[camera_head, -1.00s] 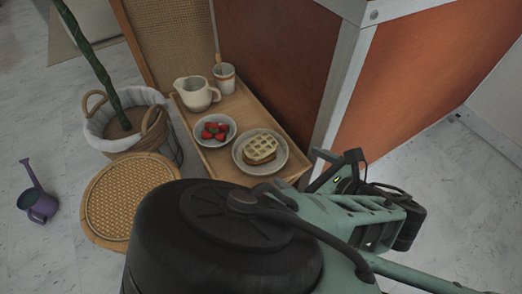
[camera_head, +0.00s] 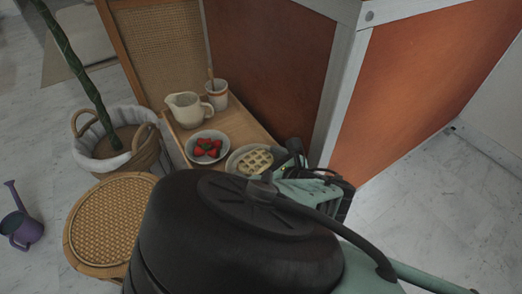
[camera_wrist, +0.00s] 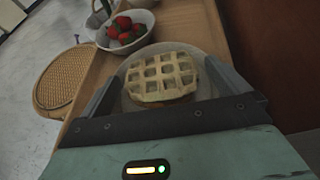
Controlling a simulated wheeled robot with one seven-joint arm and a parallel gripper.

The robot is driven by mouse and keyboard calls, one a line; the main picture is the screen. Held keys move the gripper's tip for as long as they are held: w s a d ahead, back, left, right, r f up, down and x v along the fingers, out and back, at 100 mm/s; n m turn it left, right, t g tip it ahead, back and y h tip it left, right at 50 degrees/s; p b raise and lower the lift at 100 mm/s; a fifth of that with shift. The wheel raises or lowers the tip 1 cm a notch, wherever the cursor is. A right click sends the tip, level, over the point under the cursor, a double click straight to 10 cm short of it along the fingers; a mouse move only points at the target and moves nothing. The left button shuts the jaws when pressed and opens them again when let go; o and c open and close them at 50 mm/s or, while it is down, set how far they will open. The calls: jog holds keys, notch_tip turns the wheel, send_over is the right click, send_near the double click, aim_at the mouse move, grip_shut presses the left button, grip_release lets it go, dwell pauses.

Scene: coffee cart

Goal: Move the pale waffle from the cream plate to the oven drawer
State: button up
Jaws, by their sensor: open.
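The pale waffle (camera_wrist: 162,78) lies on the cream plate (camera_wrist: 128,103) in the wrist view, with a browner edge showing beneath it. In the head view the waffle (camera_head: 256,160) and plate (camera_head: 234,164) are partly hidden by my arm. My gripper (camera_wrist: 165,82) is open in the wrist view, one finger on each side of the waffle and plate. I cannot tell the height of the fingertips above the plate. In the head view my gripper (camera_head: 292,160) is at the plate's right side. I see no oven drawer in either view.
A bowl of strawberries (camera_head: 207,147), a cream jug (camera_head: 186,109) and a cup with a stick (camera_head: 217,96) share the wooden tray table (camera_head: 239,125). An orange panel with a metal corner post (camera_head: 339,90) stands right of it. A wicker stool (camera_head: 108,217) and plant basket (camera_head: 142,153) are left.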

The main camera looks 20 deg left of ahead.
jog(key=c, duration=0.9)
jog(key=shift+r, duration=0.1)
jog(key=shift+c, duration=0.2)
